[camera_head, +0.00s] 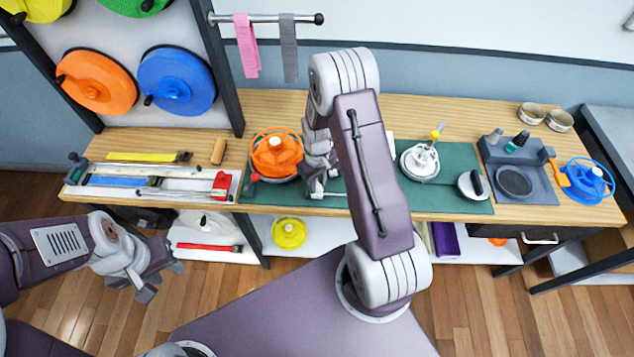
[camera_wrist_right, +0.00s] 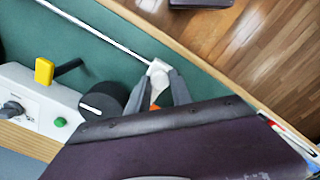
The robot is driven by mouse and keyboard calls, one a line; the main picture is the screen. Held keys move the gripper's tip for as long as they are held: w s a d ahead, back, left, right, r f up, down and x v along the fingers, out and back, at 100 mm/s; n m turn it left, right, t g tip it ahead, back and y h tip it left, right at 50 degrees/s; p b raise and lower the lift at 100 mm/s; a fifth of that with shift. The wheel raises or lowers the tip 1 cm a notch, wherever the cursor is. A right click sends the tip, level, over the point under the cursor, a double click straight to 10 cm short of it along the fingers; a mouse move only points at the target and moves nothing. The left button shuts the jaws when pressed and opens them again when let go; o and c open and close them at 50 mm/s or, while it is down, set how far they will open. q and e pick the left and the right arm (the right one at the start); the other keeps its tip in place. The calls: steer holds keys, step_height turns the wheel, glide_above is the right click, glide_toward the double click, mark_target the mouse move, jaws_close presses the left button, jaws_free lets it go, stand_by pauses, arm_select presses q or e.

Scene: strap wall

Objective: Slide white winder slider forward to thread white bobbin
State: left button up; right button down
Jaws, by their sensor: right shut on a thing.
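In the right wrist view a small white block (camera_wrist_right: 157,67), apparently the winder slider, sits at the end of a thin white rail (camera_wrist_right: 95,27) on the green mat. My right gripper (camera_wrist_right: 165,88) is shut on it, one grey finger on each side. In the head view my right gripper (camera_head: 317,190) is low over the mat, just right of the orange spool (camera_head: 276,153); my arm hides much of the winder. A white wheel-like part (camera_head: 420,161) with a yellow tip stands right of my arm; I cannot tell if it is the white bobbin. My left gripper (camera_head: 164,283) is open and empty, off the bench front.
The right wrist view shows a white machine body (camera_wrist_right: 40,98) with a yellow lever and a green button, beside a black-topped cylinder (camera_wrist_right: 104,100). The head view shows a tool tray (camera_head: 150,182) at left, a grey holder (camera_head: 515,170) and blue reel (camera_head: 586,180) at right.

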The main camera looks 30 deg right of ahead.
steer(key=s+d, duration=0.4)
steer(key=d, duration=0.3)
steer(key=s+d, duration=0.4)
steer(key=d, duration=0.2)
steer(key=s+d, duration=0.4)
steer(key=d, duration=0.3)
steer(key=shift+s+d, duration=0.3)
steer(key=shift+s, duration=0.05)
steer(key=c, duration=1.4)
jaws_free()
steer(key=shift+c, duration=0.2)
steer(key=o, duration=0.3)
steer(key=shift+d, duration=0.2)
